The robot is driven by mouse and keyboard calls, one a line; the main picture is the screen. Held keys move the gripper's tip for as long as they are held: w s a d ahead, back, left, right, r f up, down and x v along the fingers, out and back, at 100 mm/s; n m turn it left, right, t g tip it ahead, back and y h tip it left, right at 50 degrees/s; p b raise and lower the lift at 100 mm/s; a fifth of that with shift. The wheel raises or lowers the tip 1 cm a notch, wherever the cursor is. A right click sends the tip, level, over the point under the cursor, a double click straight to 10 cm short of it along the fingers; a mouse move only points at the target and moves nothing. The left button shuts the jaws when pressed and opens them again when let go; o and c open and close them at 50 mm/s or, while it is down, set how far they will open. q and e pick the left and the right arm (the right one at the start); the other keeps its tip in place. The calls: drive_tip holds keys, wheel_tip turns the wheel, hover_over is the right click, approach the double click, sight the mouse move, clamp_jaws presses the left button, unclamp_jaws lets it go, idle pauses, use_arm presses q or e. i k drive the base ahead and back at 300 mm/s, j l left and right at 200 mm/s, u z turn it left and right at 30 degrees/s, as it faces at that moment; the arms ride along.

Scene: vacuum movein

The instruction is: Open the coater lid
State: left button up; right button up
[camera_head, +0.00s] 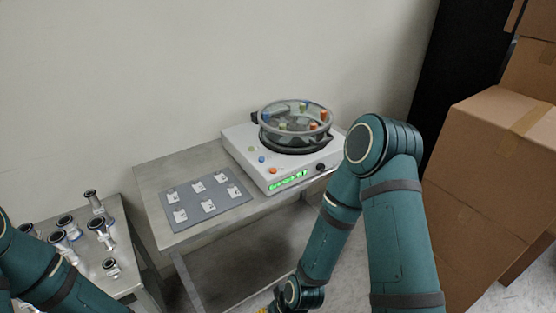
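The coater (245,150) is a white box-shaped machine with a green lit display and coloured buttons on its front. It stands on the metal table against the wall. Its round, see-through lid (285,108) lies over the dark bowl (290,141) on top, with several coloured knobs around it. A dark hinge-like block is at the lid's left side. My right arm rises in front of the coater's right side and bends down towards the bottom edge. My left arm shows at the lower left.
A grey mat (190,213) with several small pale squares lies on the metal table (150,178), left of the coater. A lower table (85,212) at the left holds several metal fittings. Cardboard boxes (490,180) are stacked at the right.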

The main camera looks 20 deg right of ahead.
sight(272, 109)
drive_tip(key=z, duration=1.1)
drive_tip(key=i+l+z, duration=0.1)
drive_tip(key=l+z, duration=0.25)
drive_tip(key=i+l+z, duration=0.1)
drive_tip(key=z, duration=0.2)
drive_tip(key=i+l, duration=0.05)
